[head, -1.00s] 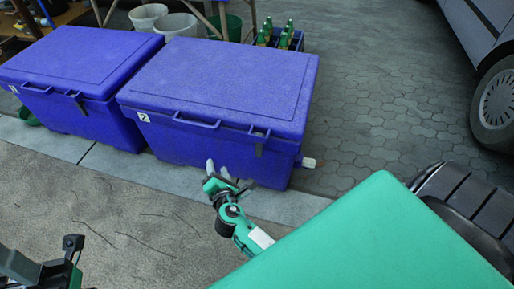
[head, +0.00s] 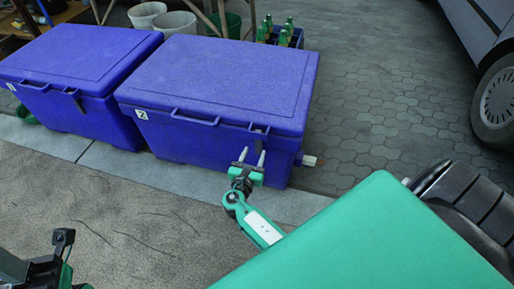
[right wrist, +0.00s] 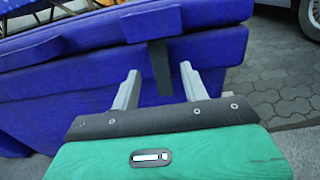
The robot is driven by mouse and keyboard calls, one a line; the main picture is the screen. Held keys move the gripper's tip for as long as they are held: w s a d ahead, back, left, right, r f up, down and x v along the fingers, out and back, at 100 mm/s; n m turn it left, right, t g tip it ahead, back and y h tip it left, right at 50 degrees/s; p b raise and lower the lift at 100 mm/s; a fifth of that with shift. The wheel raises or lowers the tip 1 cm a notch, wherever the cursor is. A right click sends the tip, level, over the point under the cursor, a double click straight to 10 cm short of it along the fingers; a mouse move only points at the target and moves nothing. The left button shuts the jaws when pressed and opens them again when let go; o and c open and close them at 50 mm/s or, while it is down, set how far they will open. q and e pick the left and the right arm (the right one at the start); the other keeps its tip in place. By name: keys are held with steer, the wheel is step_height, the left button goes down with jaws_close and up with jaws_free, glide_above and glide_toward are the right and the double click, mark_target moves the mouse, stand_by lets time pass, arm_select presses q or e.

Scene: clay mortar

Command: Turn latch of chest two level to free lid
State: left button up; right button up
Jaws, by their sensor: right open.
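Chest two (head: 225,85) is a blue chest with a white label "2" on its front left, and its lid is closed. Its dark latch (right wrist: 160,68) hangs straight down from the lid's edge in the right wrist view; in the head view the latch (head: 259,132) shows at the front right, its lower part hard to make out. My right gripper (head: 252,156) is open in front of the latch. In the right wrist view its two pale fingers stand either side of the latch, apart from it. My left gripper (head: 62,240) shows partly at the lower left; its jaws are unclear.
Another blue chest (head: 75,60) stands close on the left. Buckets (head: 177,24) and a crate of green bottles (head: 284,36) stand behind. A vehicle wheel (head: 496,103) is at the right.

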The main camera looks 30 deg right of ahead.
mark_target(258, 143)
steer(key=shift+b+x, duration=0.4)
steer(key=shift+x, duration=1.9)
steer(key=c, duration=1)
